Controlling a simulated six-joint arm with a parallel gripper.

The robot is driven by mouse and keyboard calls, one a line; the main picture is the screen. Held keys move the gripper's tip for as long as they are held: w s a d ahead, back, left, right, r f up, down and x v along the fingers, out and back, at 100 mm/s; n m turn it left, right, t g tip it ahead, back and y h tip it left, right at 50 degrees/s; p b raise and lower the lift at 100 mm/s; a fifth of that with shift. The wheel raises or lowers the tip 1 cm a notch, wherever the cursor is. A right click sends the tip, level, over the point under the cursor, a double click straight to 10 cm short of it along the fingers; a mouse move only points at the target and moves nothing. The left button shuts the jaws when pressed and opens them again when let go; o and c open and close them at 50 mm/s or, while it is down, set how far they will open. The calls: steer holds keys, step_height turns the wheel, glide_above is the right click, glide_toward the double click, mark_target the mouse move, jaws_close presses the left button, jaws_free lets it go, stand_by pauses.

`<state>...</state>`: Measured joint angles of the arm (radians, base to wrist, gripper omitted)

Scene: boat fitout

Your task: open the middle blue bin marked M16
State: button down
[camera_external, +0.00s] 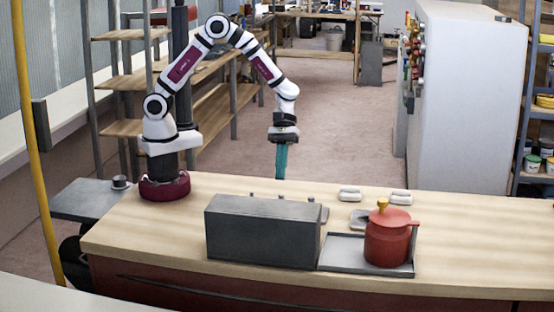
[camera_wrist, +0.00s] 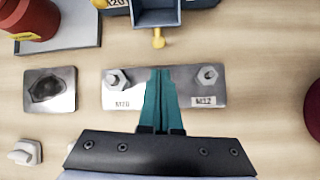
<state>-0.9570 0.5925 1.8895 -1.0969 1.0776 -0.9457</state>
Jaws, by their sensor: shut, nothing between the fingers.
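My gripper (camera_wrist: 161,72) is shut and empty, its teal fingers pressed together above a metal plate on the bench. In the external view my gripper (camera_external: 280,175) hangs pointing down behind the grey cabinet (camera_external: 262,236). A slate-blue bin (camera_wrist: 156,14) with a yellow knob (camera_wrist: 158,40) is at the top of the wrist view, ahead of the fingertips and apart from them. It sticks out from its neighbours, its hollow inside showing. No M16 mark is readable on it. The bin fronts are hidden in the external view.
The metal plate (camera_wrist: 138,98) carries two hex pieces, one labelled M12. A plate with a dark recess (camera_wrist: 49,90) lies left of it. A red pot (camera_external: 387,239) with a yellow knob stands on a grey tray (camera_external: 340,255). The bench's right side is clear.

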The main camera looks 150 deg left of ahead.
steer(key=shift+w+d+f, duration=0.1)
steer(key=shift+w+d, duration=0.15)
steer(key=x, duration=0.9)
steer(key=shift+w+a+f, duration=0.1)
steer(key=shift+a+f, duration=0.05)
steer(key=shift+f, duration=0.15)
